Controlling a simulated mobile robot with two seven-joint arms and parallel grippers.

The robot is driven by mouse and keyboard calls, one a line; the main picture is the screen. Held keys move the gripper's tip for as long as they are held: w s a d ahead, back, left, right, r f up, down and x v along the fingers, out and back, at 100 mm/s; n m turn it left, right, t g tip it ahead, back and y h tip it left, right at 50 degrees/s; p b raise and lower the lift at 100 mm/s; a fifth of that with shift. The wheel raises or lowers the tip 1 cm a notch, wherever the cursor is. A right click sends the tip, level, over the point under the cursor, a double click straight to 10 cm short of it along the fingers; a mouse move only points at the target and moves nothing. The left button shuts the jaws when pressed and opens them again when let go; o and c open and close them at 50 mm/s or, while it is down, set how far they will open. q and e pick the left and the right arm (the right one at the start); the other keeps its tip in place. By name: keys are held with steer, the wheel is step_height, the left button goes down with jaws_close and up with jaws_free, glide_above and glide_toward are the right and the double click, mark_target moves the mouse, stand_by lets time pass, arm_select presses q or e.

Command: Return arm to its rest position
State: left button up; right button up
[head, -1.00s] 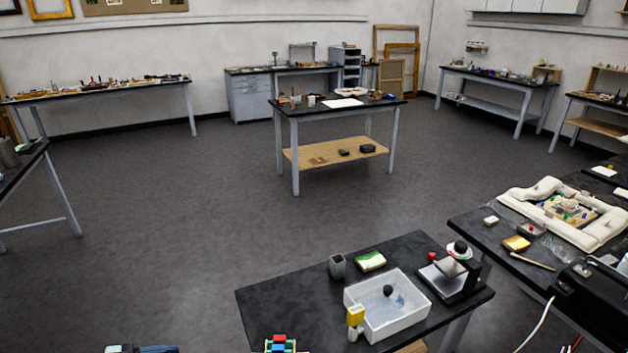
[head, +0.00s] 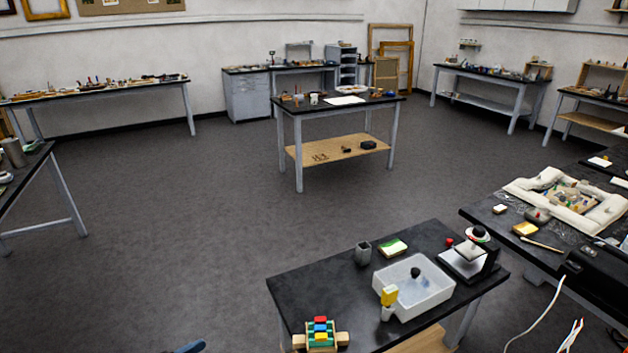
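Neither of my grippers can be made out in the head view. Only a small dark blue piece, perhaps part of my own arm, shows at the bottom edge left of the near table. The near black-topped table (head: 330,290) stands at the lower right. On it are a white tray (head: 432,301) with a dark round thing inside, a yellow-topped bottle (head: 388,302) at the tray's left, and a wooden holder with coloured blocks (head: 321,332) at the front edge. I cannot tell whether either gripper holds anything.
A grey cup (head: 363,253), a green-and-cream sponge (head: 393,247) and a black-and-silver device (head: 469,260) stand on the near table. A bench (head: 485,215) with a padded white frame (head: 525,186) is at the right. Open floor (head: 180,220) lies to the left.

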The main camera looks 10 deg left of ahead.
arm_select(q)
steer(key=s+d+f+n+g+y, duration=0.1)
steer(key=s+d+f+n+y, duration=0.15)
steer(key=f, duration=0.45)
steer(key=s+d+f+n+g+y, duration=0.1)
steer(key=d+f+n+g, duration=0.15)
steer(key=f, duration=0.55)
steer(key=s+d+f+n+y, duration=0.2)
steer(key=f+n, duration=0.1)
steer(key=f, duration=0.4)
steer(key=s+d+f+g, duration=0.3)
steer(key=s, duration=0.4)
steer(key=s+d+f+n+g, duration=0.1)
steer(key=s+d+f+g, duration=0.2)
steer(key=s, duration=0.4)
steer(key=s+d+f+n+g, duration=0.1)
steer(key=s+d+f+g, duration=0.2)
steer(key=s, duration=0.5)
steer(key=shift+d+g, duration=0.35)
steer(key=shift+d, duration=0.55)
